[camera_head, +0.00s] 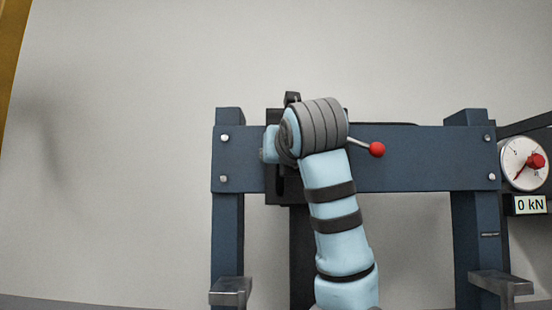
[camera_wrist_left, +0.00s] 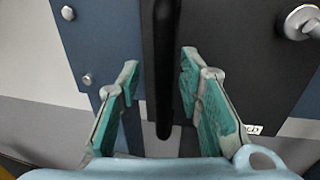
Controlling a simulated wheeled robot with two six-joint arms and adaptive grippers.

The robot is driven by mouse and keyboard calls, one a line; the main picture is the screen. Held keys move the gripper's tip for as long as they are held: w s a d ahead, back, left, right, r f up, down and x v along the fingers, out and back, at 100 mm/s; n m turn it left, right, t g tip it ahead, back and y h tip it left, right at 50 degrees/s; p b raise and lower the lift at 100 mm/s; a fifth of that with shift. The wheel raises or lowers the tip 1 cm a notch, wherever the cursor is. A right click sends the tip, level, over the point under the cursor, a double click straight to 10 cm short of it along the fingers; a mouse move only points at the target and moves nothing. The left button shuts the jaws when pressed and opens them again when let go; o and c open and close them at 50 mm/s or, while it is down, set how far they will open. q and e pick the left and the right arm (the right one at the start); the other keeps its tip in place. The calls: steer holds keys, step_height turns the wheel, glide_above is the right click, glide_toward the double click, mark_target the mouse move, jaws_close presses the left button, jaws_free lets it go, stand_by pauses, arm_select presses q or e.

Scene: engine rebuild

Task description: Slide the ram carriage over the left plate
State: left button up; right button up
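The dark ram carriage (camera_head: 290,197) sits on the blue crossbeam of the press, left of the beam's middle. My light-blue arm covers much of it in the head view. In the left wrist view its dark plate (camera_wrist_left: 232,55) fills the middle right, with a black upright handle bar (camera_wrist_left: 163,30) standing in front. My left gripper (camera_wrist_left: 160,68) is open, with one teal-padded finger on each side of the bar and gaps showing between pads and bar. In the head view the gripper's fingers are hidden behind the arm. The left plate cannot be made out. My right gripper is out of view.
The blue crossbeam (camera_head: 425,160) runs between two posts. A lever with a red ball (camera_head: 377,149) sticks out right of my wrist. Grey metal brackets (camera_head: 230,291) stand low on the posts. A dial gauge (camera_head: 524,163) and a 0 kN display (camera_head: 529,204) are at right.

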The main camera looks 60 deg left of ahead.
arm_select(q)
steer(key=v, duration=1.2)
steer(key=shift+s+a, duration=0.1)
